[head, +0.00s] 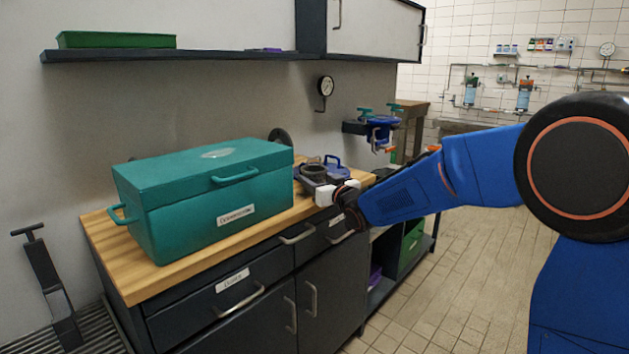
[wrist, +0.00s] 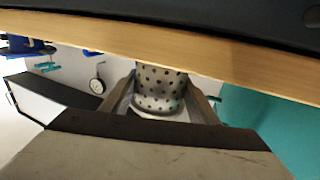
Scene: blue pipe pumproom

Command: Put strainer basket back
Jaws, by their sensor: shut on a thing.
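A perforated metal strainer basket (wrist: 158,88) is between the fingers of my gripper (wrist: 160,98) in the wrist view, which appears upside down. My gripper is shut on it. In the head view my gripper (head: 338,193) is at the front edge of the wooden counter (head: 255,228); the basket cannot be made out clearly there. Just behind my gripper, a dark grey round pot (head: 313,172), perhaps the strainer body, stands in a dark tray (head: 303,181). A blue lid-like part with a handle (head: 334,164) is beside it.
A large teal toolbox (head: 205,200) fills the counter's left part, and it shows in the wrist view (wrist: 265,122). A shelf with a green tray (head: 117,40) and a wall cabinet (head: 375,28) hang above. A gauge (head: 326,87) and blue valve (head: 381,131) are behind. Floor at right is clear.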

